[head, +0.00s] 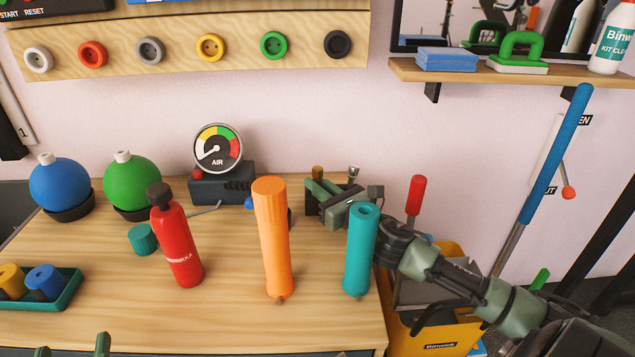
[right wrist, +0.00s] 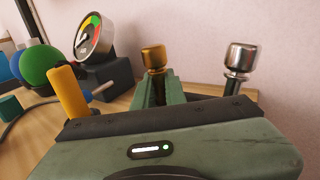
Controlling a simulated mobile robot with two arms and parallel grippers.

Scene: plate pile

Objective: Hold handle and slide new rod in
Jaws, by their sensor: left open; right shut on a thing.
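An orange handle-like cylinder (head: 272,240) and a teal cylinder (head: 361,255) with a hole in its top stand near the front of the wooden bench. Which one is the handle I cannot tell. My right gripper (head: 317,190) is behind them at the bench's back. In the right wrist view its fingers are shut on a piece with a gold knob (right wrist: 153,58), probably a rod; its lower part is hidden. A silver-knobbed piece (right wrist: 240,58) stands to the right, apart from the fingers. My left gripper (head: 72,343) shows only its fingertips at the bottom edge, open and empty.
A red bottle (head: 178,245) stands left of the orange cylinder. A teal tray (head: 68,292), blue ball (head: 58,185), green ball (head: 132,180) and air gauge (head: 218,147) are further left and back. A yellow bin (head: 440,342) is off the bench's right end.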

